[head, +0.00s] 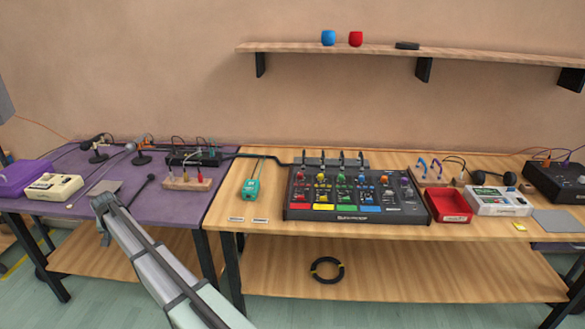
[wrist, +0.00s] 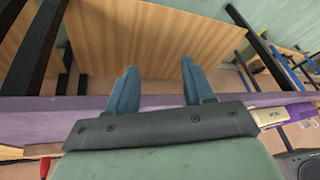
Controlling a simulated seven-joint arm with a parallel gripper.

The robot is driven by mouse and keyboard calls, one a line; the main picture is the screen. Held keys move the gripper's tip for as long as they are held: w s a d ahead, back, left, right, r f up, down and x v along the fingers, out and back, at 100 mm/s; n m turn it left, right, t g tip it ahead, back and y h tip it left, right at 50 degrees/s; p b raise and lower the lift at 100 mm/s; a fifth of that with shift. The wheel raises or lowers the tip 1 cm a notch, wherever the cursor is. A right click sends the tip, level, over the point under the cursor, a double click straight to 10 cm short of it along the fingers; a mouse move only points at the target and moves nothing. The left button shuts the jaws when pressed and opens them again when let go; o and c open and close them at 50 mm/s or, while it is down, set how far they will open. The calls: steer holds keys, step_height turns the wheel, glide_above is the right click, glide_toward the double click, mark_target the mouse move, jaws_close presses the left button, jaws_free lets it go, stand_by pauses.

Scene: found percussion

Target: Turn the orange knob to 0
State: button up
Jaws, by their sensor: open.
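A dark mixer-like panel (head: 300,206) lies on the right-hand wooden table in the head view. The panel and orange knob do not show in the wrist view.
The purple table (head: 130,195) bears microphones, cables and a cream box (head: 54,187). A teal device (head: 250,190) lies left of the panel; a red tray (head: 449,206) and a white box (head: 498,201) stand right of it. A wall shelf (head: 290,47) hangs above.

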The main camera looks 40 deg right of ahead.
steer(key=w+d+r+m, duration=0.1)
steer(key=d+r, duration=0.1)
steer(key=d, duration=0.1)
steer(key=w+d+r, duration=0.2)
steer(key=d+r, duration=0.1)
steer(key=w+d+r+m, duration=0.1)
steer(key=d+r, duration=0.2)
steer(key=d, duration=0.1)
steer(key=shift+w+m+h, duration=0.3)
steer(key=shift+w, duration=0.05)
steer(key=s+d+r+m+g, duration=0.15)
steer(key=d+m, duration=0.35)
steer(key=d, duration=1.7)
steer(key=s+d+r+m+g, duration=0.15)
steer(key=s+d, duration=0.35)
steer(key=d, duration=0.5)
steer(key=s+d+r+m, duration=0.2)
steer(key=s+d+m, duration=0.15)
steer(key=d, duration=0.75)
steer(key=s+d+r+m, duration=0.1)
steer(key=s+d+r, duration=0.1)
steer(key=s+d, duration=0.6)
step_height(320, 180, up, 6)
steer(key=m+g, duration=0.2)
steer(key=m, duration=0.8)
glide_above(385, 177)
steer(key=shift+y, duration=0.4)
step_height(385, 177, down, 13)
steer(key=shift+r, duration=0.1)
